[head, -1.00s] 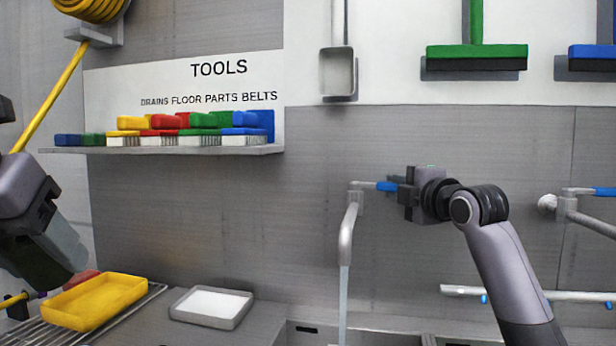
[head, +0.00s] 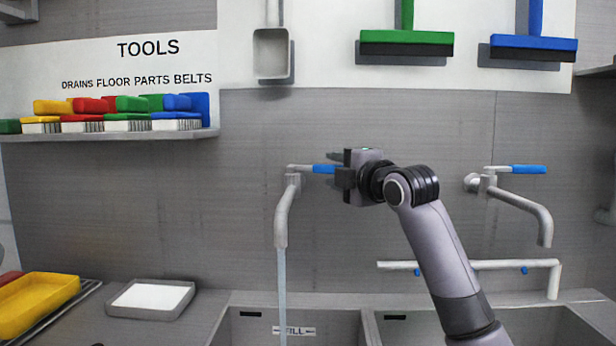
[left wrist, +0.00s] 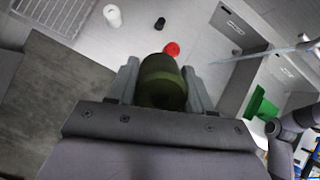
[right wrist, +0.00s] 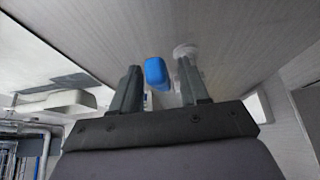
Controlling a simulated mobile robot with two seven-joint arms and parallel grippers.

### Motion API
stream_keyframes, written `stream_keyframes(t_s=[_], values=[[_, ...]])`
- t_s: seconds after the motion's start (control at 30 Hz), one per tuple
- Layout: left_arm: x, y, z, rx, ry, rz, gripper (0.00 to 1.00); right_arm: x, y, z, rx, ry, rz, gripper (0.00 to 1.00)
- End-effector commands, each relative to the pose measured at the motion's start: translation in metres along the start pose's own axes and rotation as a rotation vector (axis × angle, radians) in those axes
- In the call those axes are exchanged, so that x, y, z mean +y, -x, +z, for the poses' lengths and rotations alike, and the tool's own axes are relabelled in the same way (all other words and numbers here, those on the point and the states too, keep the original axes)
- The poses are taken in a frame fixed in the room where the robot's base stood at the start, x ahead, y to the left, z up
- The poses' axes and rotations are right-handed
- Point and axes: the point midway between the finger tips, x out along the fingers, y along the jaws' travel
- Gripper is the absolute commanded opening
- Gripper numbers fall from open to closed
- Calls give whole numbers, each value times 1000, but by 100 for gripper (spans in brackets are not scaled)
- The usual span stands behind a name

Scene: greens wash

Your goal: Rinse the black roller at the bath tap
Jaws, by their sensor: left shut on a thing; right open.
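In the left wrist view my left gripper (left wrist: 162,85) is shut on a thick cylinder, the black roller (left wrist: 162,82), which looks very dark with an olive tinge. The left arm is outside the head view. The bath tap (head: 284,215) on the wall has a blue lever (head: 324,169), and a stream of water (head: 283,290) falls from its spout. My right gripper (head: 342,176) is open at the lever's right end. In the right wrist view the blue lever (right wrist: 156,73) shows between the two fingers; I cannot tell whether they touch it.
The stream falls into a basin marked FILL (head: 294,331). A second tap (head: 520,207) and a pale pipe (head: 470,265) are to the right. A yellow tray (head: 38,303) and a grey tray (head: 150,298) are at left. A brush shelf (head: 110,135) hangs above.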

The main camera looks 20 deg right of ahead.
Motion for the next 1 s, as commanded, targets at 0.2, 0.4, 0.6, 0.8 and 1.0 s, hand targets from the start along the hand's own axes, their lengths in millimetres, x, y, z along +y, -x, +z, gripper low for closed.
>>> stream_keyframes(t_s=[0.2,0.4,0.6,0.8,1.0], values=[[1,-5,-4,-1,0,0,19,-2,31,0,-1,5,2,45],[1,-9,-7,-1,0,0,19,-2,64,0,-1,6,1,45],[2,-12,-9,-1,0,0,19,-1,92,1,-2,3,0,45],[2,-13,-10,-1,0,0,19,-1,107,0,-1,2,-1,45],[2,-13,-10,-1,0,0,19,-1,109,0,-1,1,-1,45]])
